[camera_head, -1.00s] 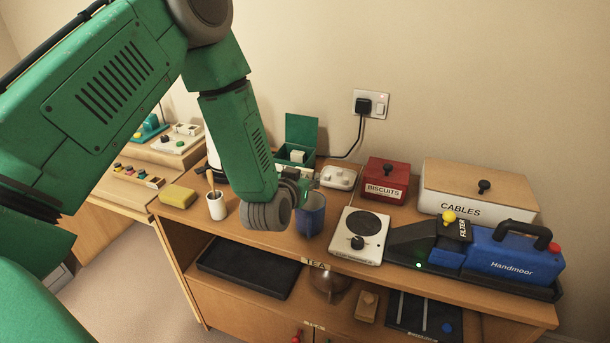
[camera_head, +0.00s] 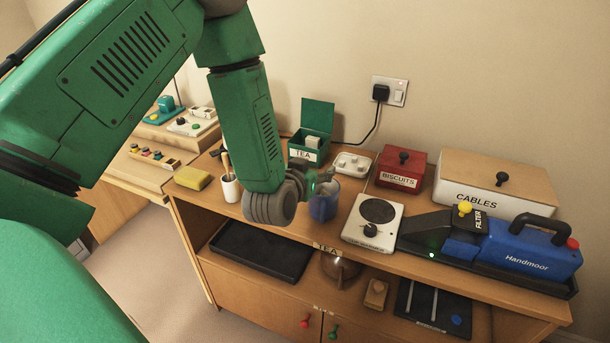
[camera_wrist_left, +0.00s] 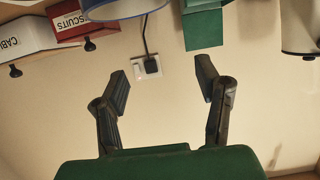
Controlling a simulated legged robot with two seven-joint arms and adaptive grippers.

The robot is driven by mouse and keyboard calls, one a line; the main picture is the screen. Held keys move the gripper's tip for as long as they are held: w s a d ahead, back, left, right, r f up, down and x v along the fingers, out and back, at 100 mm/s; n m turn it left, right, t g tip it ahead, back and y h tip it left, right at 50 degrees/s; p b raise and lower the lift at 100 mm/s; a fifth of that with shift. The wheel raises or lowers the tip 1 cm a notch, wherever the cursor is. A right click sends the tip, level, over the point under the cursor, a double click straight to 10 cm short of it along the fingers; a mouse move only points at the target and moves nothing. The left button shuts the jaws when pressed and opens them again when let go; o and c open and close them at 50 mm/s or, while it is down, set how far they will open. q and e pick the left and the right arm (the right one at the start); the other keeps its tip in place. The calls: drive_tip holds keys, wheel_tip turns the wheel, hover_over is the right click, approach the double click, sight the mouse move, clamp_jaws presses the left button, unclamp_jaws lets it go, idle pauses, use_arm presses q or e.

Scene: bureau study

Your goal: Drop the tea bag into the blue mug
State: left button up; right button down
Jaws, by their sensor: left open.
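The blue mug (camera_head: 323,207) stands on the cabinet top, left of the white cup warmer. Its rim (camera_wrist_left: 120,10) shows upside down at the top of the left wrist view. My left gripper (camera_head: 322,180) is at the mug's rim in the head view, partly covering it; whether they touch I cannot tell. In the wrist view the gripper (camera_wrist_left: 162,70) has its fingers wide apart with nothing between them. The open green TEA box (camera_head: 301,154) stands behind, with pale tea bags (camera_head: 312,142) in it; it also shows in the wrist view (camera_wrist_left: 203,28). My right gripper is not in view.
The cup warmer (camera_head: 374,220), red biscuit tin (camera_head: 401,168), cables box (camera_head: 490,190) and blue Handmoor machine (camera_head: 525,250) crowd the right. A white cup (camera_head: 230,188) and yellow sponge (camera_head: 193,178) stand left. A white dish (camera_head: 352,162) lies behind the mug.

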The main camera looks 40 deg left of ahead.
use_arm(q)
drive_tip(key=v, duration=0.8)
drive_tip(key=shift+s, duration=0.1)
drive_tip(key=s+d+f+m+g+h+b, duration=0.15)
drive_tip(key=s+f+g, duration=0.3)
drive_tip(key=f, duration=0.45)
drive_tip(key=s+d+f+m+g+h+b, duration=0.1)
drive_tip(key=s+d+f+g+h, duration=0.15)
drive_tip(key=s+f, duration=0.5)
drive_tip(key=s+d+f+g+b, duration=0.1)
drive_tip(key=s+d+f+g, duration=0.1)
drive_tip(key=s+f+g, duration=0.4)
drive_tip(key=s+f+m, duration=0.1)
drive_tip(key=s+f, duration=0.3)
drive_tip(key=s, duration=0.4)
drive_tip(key=shift+f+g+b, duration=0.3)
drive_tip(key=shift+f, duration=0.1)
drive_tip(key=shift+s, duration=0.1)
